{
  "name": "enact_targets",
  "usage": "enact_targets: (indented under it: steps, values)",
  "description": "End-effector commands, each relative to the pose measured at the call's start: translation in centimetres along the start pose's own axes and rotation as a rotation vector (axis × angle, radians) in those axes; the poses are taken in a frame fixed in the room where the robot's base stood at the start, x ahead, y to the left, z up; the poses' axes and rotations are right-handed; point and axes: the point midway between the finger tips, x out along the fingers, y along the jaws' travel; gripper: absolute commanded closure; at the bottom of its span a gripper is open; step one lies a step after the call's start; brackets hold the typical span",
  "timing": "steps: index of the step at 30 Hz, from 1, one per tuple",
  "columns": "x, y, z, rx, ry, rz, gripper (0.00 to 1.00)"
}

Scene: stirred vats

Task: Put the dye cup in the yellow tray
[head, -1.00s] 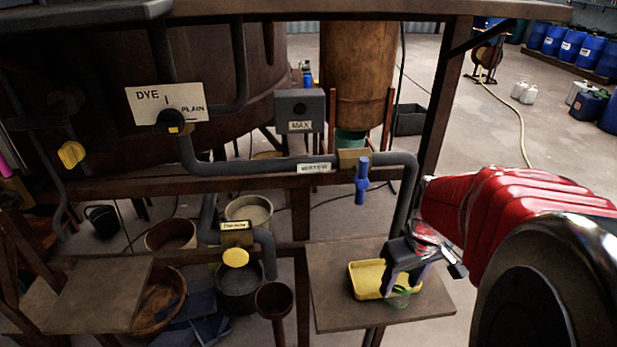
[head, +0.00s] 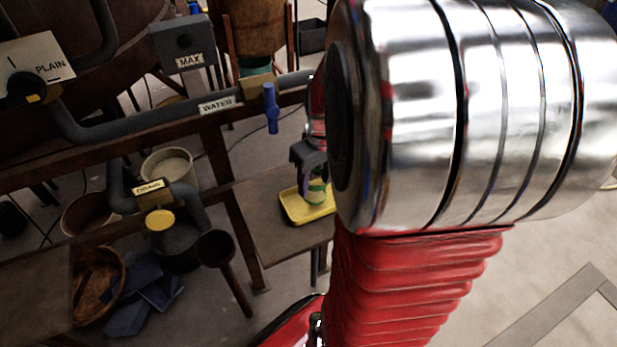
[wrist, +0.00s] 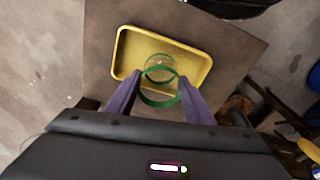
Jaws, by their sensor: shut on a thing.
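The dye cup (head: 316,194) is small and see-through with a green rim. It also shows in the wrist view (wrist: 159,100), upright between the purple fingers. My gripper (head: 313,186) is shut on it; in the wrist view its fingers (wrist: 158,78) clasp the cup from both sides. The yellow tray (head: 291,209) is shallow and lies on a brown board. In the wrist view its rim (wrist: 122,52) surrounds the cup's lower end, so the cup is over the tray. I cannot tell whether its base touches the tray floor.
The brown board (head: 262,241) has bare room around the tray. A pipe marked WATER with a blue valve handle (head: 270,108) runs behind it. A yellow drain knob (head: 160,220) and a dark funnel (head: 214,248) stand to the left. My arm covers much of the right.

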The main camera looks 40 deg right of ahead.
Motion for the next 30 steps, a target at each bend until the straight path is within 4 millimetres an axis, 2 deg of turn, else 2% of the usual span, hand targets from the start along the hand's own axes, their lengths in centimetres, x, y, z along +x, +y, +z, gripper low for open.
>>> enact_targets:
  steps: [4, 16, 17, 24, 30]
  values:
    - [1.6, 0.1, 0.3, 0.004, -0.001, 0.0, 0.79]
    - [2.0, 0.2, 0.4, 0.006, 0.0, 0.0, 0.79]
    - [2.0, 0.2, 0.4, 0.006, 0.0, 0.001, 0.51]
    - [1.9, 0.2, 0.4, 0.007, 0.0, 0.001, 0.35]
    - [1.9, 0.2, 0.4, 0.007, 0.001, 0.001, 0.34]
